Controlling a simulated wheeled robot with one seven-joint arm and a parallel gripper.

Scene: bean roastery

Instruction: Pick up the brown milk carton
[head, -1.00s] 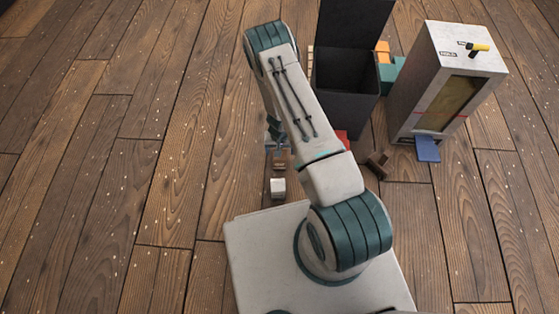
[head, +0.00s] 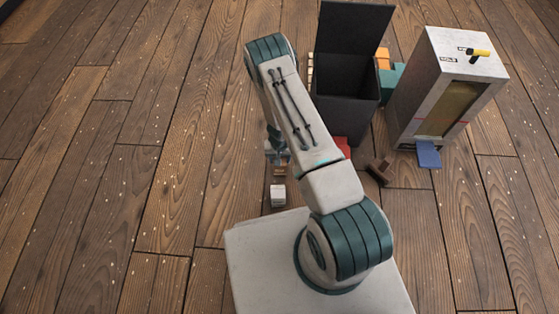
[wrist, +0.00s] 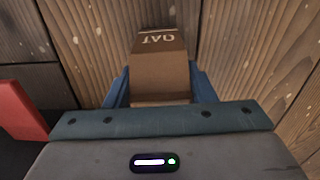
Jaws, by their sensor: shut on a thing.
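The brown milk carton (wrist: 160,66), with "OAT" printed on its top panel, stands between the blue fingers of my gripper (wrist: 159,88) in the wrist view. The fingers are shut on its two sides. In the head view my gripper (head: 277,156) is low, left of the black bin, and mostly hidden by my arm. A small brown part of the carton (head: 280,170) shows just below it. I cannot tell whether the carton touches the floor.
A black open-lidded bin (head: 345,100) stands right of my arm, with a grey cabinet (head: 440,90) beyond it. A small white box (head: 278,195), a red item (head: 343,147) and a dark brown block (head: 379,170) lie near. The floor at left is clear.

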